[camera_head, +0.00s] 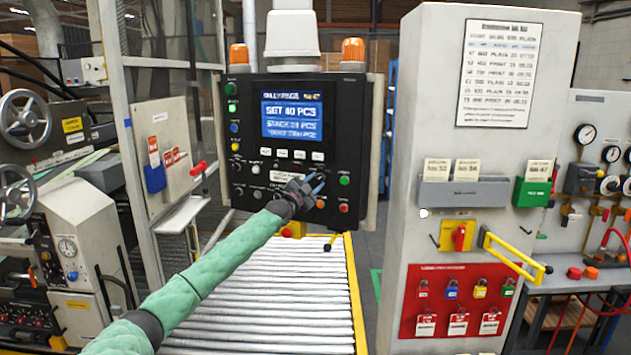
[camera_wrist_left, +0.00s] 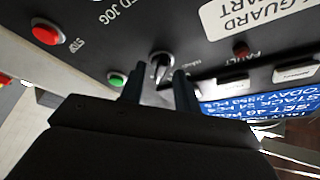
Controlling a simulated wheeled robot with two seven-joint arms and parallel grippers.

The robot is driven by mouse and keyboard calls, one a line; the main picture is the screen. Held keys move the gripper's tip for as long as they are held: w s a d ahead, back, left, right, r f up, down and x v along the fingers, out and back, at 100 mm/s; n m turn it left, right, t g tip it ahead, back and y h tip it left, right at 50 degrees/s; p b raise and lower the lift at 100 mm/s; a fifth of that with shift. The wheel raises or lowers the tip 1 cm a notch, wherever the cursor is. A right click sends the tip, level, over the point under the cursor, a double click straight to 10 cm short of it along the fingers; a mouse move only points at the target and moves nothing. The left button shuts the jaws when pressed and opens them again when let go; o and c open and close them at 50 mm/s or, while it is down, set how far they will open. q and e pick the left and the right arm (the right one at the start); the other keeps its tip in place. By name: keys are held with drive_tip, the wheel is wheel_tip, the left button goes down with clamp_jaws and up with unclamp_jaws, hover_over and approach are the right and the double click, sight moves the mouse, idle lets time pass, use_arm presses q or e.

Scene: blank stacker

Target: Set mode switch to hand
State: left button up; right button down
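The black control panel (camera_head: 262,105) stands behind the roller conveyor, with a lit blue screen. My left gripper (camera_head: 318,182) is at the lower right of its face. In the left wrist view, where the panel appears upside down, a small dark rotary switch with a pale edge (camera_wrist_left: 160,62) lies between my left fingertips (camera_wrist_left: 160,76). The fingers are apart, with a visible gap around the switch; contact is not clear. Lettering beside the switch seems to read HAND, partly covered by a finger. The head view hides the switch behind the gripper. My right gripper is not in view.
A green button (camera_wrist_left: 117,79) and red button (camera_wrist_left: 47,32) are close to the left fingers. A guard-start label (camera_wrist_left: 255,15) is nearby. The roller conveyor (camera_head: 270,300) lies below; a grey cabinet with padlocks (camera_head: 405,150) stands right.

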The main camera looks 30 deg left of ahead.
use_arm(q)
drive_tip(key=shift+w, duration=0.3)
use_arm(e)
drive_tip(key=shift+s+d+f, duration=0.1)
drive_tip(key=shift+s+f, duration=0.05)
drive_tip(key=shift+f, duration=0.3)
use_arm(q)
drive_tip(key=shift+r, duration=0.1)
clamp_jaws()
